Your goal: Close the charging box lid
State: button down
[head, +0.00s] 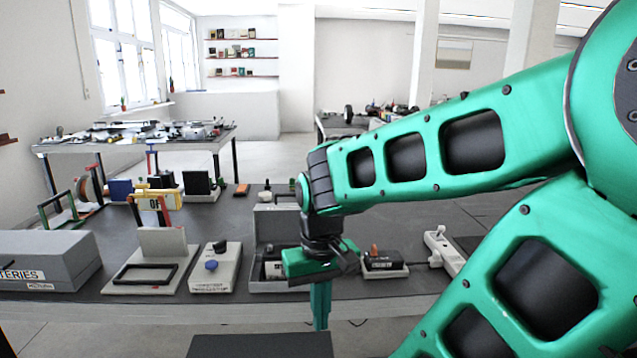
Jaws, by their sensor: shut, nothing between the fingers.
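The charging box appears to be the grey box (262,286) near the middle of the table's front edge. Its lid (275,226) stands up at the back, so the box is open. Dark contents show inside. My gripper (320,318) points down in front of the right part of the box, near the table's front edge, and hides that part. Its green fingers are together with nothing between them. I cannot tell whether it touches the box.
A grey batteries case (50,258), a white base with an upright panel (163,241) and a control box with knobs (216,268) stand to the left. A black device (382,261) and a white power strip (442,249) lie to the right. My arm covers the right side.

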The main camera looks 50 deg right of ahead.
aim_at(273, 224)
jog(key=z, duration=0.6)
jog(key=i, duration=0.85)
jog(key=z, duration=0.6)
